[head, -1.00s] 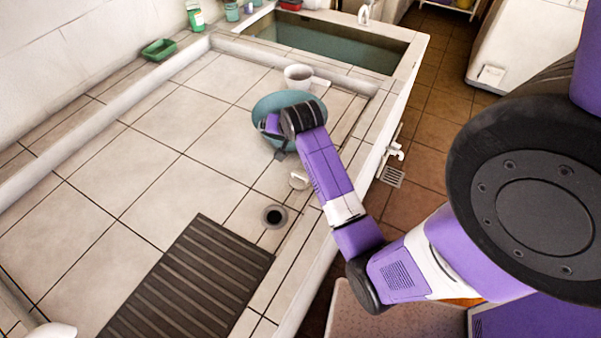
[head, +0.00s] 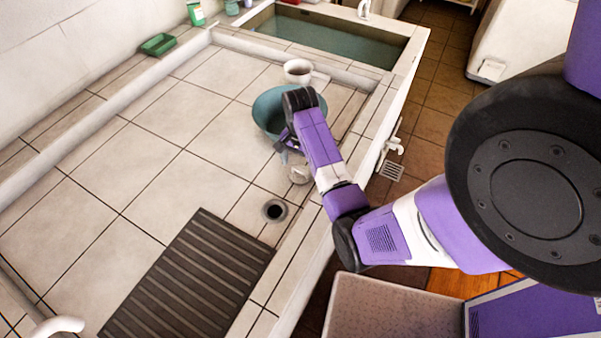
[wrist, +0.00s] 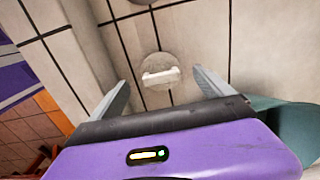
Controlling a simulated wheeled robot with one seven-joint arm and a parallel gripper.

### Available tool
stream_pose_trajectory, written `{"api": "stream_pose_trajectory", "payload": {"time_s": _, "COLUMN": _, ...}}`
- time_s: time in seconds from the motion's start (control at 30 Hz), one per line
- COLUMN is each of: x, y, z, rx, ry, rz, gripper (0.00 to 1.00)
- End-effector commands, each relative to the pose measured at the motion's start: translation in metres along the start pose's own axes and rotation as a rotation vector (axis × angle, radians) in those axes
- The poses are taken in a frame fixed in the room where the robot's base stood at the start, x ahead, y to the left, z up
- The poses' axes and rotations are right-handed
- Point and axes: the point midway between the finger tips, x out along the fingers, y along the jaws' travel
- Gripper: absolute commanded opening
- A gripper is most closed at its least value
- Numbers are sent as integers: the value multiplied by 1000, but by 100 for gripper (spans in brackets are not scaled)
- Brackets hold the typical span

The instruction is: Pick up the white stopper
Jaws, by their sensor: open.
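The white stopper (wrist: 160,73) is a pale round disc with a raised white bar handle, lying on the tiled counter. In the wrist view it is ahead of my open jaws (wrist: 162,90), roughly centred between the two grey fingers and apart from both. In the head view the stopper (head: 299,174) lies just in front of the teal basin, partly hidden by my arm. My gripper (head: 284,150) is beside the basin's near side, close to the stopper, with its fingers pointing down toward the counter. Nothing is held.
The teal basin (head: 268,112) stands right by my wrist, with a white cup (head: 298,70) behind it. A drain hole (head: 275,210) and a dark ribbed mat (head: 190,280) lie nearer. The raised counter edge (head: 304,270) is on the right. Tiles to the left are clear.

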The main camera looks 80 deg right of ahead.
Motion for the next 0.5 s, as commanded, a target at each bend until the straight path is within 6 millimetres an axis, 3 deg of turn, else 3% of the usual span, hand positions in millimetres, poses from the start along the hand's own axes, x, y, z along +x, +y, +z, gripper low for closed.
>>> {"api": "stream_pose_trajectory", "payload": {"time_s": 0.2, "x": 27, "y": 0, "z": -2, "rx": -1, "ry": -1, "rz": 1, "gripper": 91}}
{"api": "stream_pose_trajectory", "payload": {"time_s": 0.5, "x": 31, "y": -1, "z": -2, "rx": -2, "ry": 1, "rz": -1, "gripper": 91}}
